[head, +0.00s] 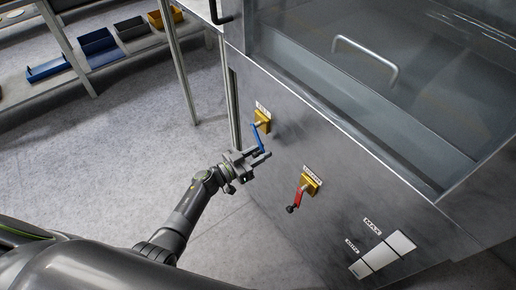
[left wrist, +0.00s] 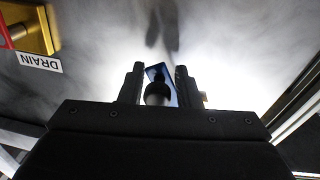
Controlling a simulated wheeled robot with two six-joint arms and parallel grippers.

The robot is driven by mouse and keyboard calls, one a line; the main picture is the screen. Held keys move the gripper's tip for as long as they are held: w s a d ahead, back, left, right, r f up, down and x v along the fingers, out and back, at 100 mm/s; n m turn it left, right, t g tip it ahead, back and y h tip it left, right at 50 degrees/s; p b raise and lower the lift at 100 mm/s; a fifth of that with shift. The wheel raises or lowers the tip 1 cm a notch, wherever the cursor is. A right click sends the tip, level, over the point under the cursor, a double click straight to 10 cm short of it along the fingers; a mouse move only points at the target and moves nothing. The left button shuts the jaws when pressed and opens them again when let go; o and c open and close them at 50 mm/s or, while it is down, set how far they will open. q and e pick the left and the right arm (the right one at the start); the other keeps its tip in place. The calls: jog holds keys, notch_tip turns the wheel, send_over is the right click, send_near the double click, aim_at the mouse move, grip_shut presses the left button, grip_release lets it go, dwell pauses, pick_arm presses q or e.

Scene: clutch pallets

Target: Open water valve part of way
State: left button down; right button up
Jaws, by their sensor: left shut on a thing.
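The blue-handled valve (head: 257,137) sits on a gold body on the grey metal panel, under a small label too small to read in the head view. Its handle points downward with a slight tilt. My left gripper (head: 262,156) is shut on the lower end of this handle, in front of the panel. In the left wrist view, the dark round handle end (left wrist: 157,93) and a bit of blue (left wrist: 153,72) show between my two fingers. My right gripper is out of view.
A red-handled valve (head: 298,196) on a gold body sits lower right; its label (left wrist: 40,62) reads DRAIN in the left wrist view. A glass lid with a handle (head: 366,58) is above. Open floor lies left, with shelved bins (head: 97,46) beyond.

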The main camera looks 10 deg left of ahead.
pick_arm(q)
jog(key=shift+s+d+r+p, duration=0.15)
jog(key=shift+d+r+p, duration=0.15)
jog(key=shift+p, duration=0.15)
jog(key=shift+n, duration=0.4)
jog(key=c, duration=1.3)
grip_release()
jog(key=shift+s+r, duration=0.1)
jog(key=shift+o, duration=0.2)
jog(key=shift+a, duration=0.1)
